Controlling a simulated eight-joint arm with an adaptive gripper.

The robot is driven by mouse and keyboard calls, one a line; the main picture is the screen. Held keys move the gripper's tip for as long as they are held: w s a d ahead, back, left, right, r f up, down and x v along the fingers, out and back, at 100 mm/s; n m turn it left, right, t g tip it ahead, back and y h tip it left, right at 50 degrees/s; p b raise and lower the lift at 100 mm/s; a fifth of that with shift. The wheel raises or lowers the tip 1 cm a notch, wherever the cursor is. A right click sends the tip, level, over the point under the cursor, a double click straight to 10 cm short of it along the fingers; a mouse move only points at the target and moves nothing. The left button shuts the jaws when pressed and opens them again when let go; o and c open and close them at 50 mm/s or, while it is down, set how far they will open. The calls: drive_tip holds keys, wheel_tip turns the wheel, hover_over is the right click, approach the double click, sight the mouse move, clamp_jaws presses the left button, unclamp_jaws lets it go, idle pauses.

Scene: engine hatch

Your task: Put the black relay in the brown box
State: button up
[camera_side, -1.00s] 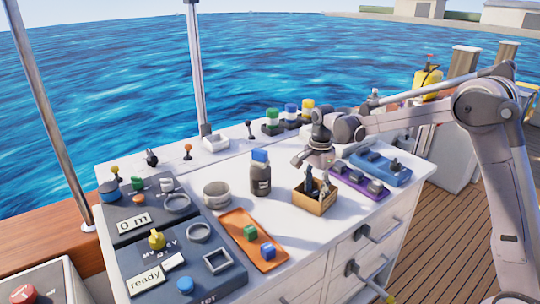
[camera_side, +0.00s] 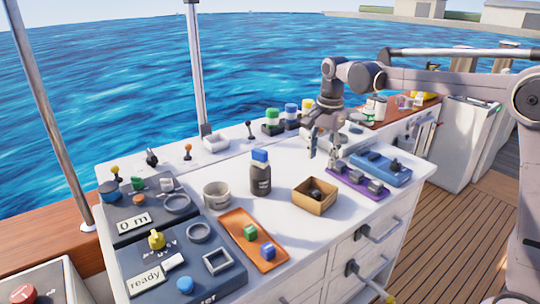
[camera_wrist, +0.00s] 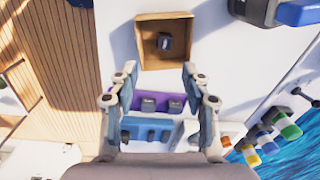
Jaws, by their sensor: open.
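A black relay (camera_wrist: 164,42) lies inside the brown box (camera_wrist: 143,43), on its floor, in the wrist view. In the side view the dark relay (camera_side: 315,194) also shows inside the brown box (camera_side: 316,207). My gripper (camera_side: 321,156) is open and empty, raised above the white counter behind the box and left of the purple tray. In the wrist view my open gripper (camera_wrist: 160,70) has its two fingers apart, with nothing between them, and the box lies beyond the fingertips.
A purple tray (camera_side: 352,184) with dark relays and a blue tray (camera_side: 392,177) stand right of the box. A dark bottle with a blue cap (camera_side: 261,177) stands left of it. An orange tray (camera_side: 268,265) holds green and blue cubes.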

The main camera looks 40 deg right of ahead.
drive_tip(key=s+a+f+n+t, duration=0.2)
drive_tip(key=s+a+n+t, duration=0.1)
drive_tip(key=s+n, duration=0.5)
drive_tip(key=s+a+f+n+t, duration=0.2)
drive_tip(key=s+a+n+t, duration=0.1)
drive_tip(key=s+n, duration=0.5)
drive_tip(key=shift+s+f+t, duration=0.3)
drive_tip(key=shift+s+f, duration=0.1)
drive_tip(key=shift+s, duration=1.5)
drive_tip(key=shift+a, duration=0.1)
